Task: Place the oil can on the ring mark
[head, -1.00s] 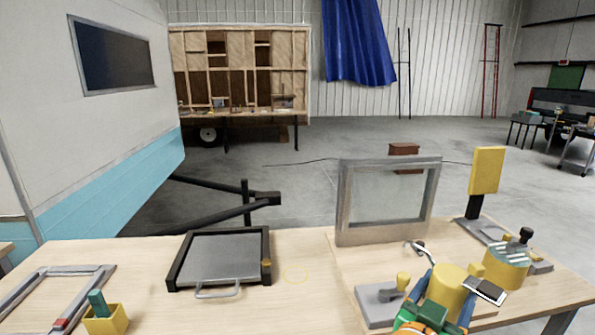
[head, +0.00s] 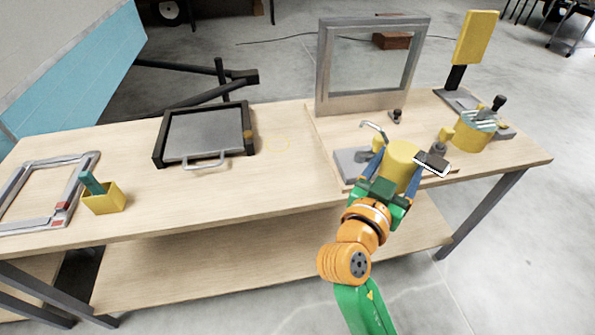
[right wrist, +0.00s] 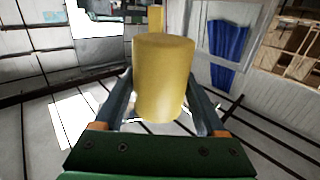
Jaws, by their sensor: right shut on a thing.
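The oil can (head: 402,166) is a yellow cylinder with a thin grey spout at its top left. My right gripper (head: 396,184) is shut on it, with one finger on each side. The can (right wrist: 163,80) also stands upright between the fingers in the right wrist view. It is at the front of the raised board on the right; whether it touches the board is hidden. The ring mark (head: 277,145) is a faint yellow circle on the bare tabletop, left of the can and just right of the black-framed tray. My left gripper is not in view.
The black-framed tray (head: 246,116) lies left of the ring mark. A grey window frame (head: 326,75) stands upright behind the can. A grey block (head: 348,163) sits close to the can's left. A yellow striped-top tin (head: 470,140) is to the right. The tabletop around the ring is clear.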

